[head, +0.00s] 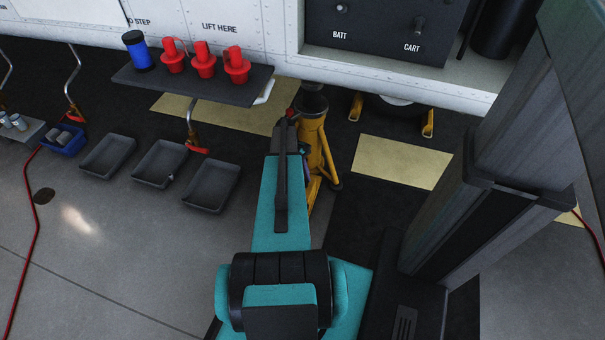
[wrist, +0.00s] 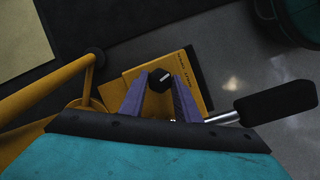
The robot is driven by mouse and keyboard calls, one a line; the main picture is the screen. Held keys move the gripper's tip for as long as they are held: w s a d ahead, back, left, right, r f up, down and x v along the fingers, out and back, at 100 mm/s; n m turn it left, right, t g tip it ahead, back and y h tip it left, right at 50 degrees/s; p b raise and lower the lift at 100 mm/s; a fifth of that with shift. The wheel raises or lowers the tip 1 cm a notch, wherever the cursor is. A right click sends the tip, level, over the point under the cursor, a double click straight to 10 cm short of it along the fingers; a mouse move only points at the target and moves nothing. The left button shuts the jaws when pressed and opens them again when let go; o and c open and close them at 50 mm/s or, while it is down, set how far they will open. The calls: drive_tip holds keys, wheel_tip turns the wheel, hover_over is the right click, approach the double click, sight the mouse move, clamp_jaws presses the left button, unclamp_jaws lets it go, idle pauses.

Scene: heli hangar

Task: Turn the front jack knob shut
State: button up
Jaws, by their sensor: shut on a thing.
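The yellow front jack (head: 316,150) stands under the white aircraft side in the head view, partly hidden behind my arm. In the wrist view the black jack knob (wrist: 159,81) sits on the jack's yellow block (wrist: 136,86), with small lettering beside it. My gripper (wrist: 160,90) has its two purple fingers on either side of the knob and is shut on it. A lever with a black grip (wrist: 275,104) sticks out to the right of the fingers. In the head view my arm hides the knob.
A dark shelf (head: 190,90) holds a blue cylinder (head: 137,50) and red plugs (head: 204,60). Grey trays (head: 212,186) lie on the floor to the left. A panel marked BATT and CART (head: 380,30) is above right. Open floor lies at the lower left.

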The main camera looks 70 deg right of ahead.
drive_tip(key=m+y+p, duration=0.1)
drive_tip(key=m+p, duration=0.1)
drive_tip(key=m, duration=0.1)
drive_tip(key=m+t+p, duration=0.1)
drive_tip(key=m+p, duration=0.2)
drive_tip(key=shift+s+d+r+y, duration=0.2)
drive_tip(key=shift+y, duration=0.2)
drive_tip(key=m+t+p, duration=0.1)
drive_tip(key=m, duration=0.2)
drive_tip(key=m+t+p, duration=0.1)
drive_tip(key=m+p, duration=0.1)
drive_tip(key=m, duration=0.1)
drive_tip(key=shift+s+a+f+t+y, duration=0.1)
drive_tip(key=shift+s+f+t+y, duration=0.05)
drive_tip(key=shift+t+y, duration=0.2)
drive_tip(key=o, duration=1)
drive_tip(key=p+v, duration=0.1)
drive_tip(key=v, duration=1.3)
drive_tip(key=shift+p, duration=0.3)
